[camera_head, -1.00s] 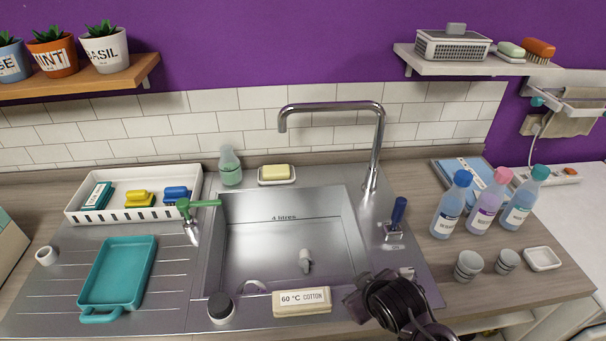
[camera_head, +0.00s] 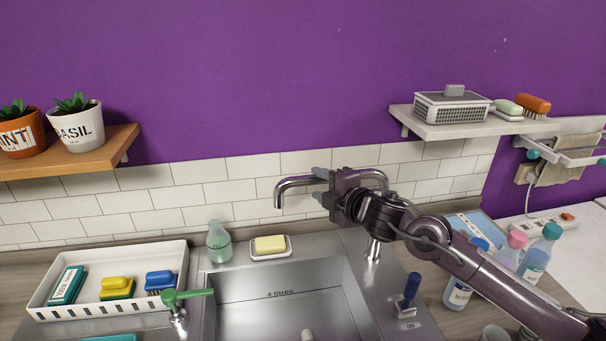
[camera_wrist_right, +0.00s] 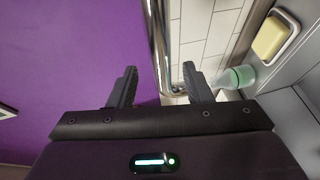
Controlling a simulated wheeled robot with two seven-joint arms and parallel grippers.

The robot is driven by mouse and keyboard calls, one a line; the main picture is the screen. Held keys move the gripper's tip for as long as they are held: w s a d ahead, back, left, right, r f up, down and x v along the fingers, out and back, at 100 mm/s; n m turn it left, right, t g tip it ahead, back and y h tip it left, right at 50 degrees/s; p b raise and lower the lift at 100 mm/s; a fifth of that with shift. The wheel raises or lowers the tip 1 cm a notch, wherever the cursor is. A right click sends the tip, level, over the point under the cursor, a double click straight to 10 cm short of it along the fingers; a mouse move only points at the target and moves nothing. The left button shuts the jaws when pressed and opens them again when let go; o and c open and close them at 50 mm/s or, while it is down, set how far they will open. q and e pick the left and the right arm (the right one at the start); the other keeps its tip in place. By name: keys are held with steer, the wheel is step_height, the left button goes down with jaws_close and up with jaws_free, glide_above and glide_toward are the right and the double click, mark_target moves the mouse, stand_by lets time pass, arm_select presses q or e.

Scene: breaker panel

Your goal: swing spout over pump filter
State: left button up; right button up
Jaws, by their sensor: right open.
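The chrome spout (camera_head: 290,182) arches over the back of the sink, its outlet pointing down toward the left. My right gripper (camera_head: 322,187) is at the spout's horizontal run, hiding part of it. In the right wrist view the spout (camera_wrist_right: 158,45) runs between the two open fingers of my right gripper (camera_wrist_right: 159,86); I cannot tell if either finger touches it. A small white fitting (camera_head: 308,335), possibly the pump filter, barely shows in the sink at the bottom edge. My left gripper is not in view.
The sink (camera_head: 285,295) lies below. A blue-handled lever (camera_head: 411,287) stands to its right and a green-handled tap (camera_head: 185,295) to its left. A soap dish (camera_head: 270,247) and green bottle (camera_head: 219,243) stand behind. A shelf (camera_head: 455,128) hangs at right.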

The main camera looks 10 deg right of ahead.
mark_target(305, 178)
steer(key=p+x, duration=0.1)
steer(key=x, duration=0.4)
steer(key=shift+w+a+p, duration=0.2)
steer(key=shift+w+p, duration=0.05)
steer(key=shift+p, duration=0.1)
steer(key=shift+w+a+f, duration=0.15)
steer(key=shift+w+f, duration=0.05)
steer(key=shift+w, duration=0.2)
jaws_close()
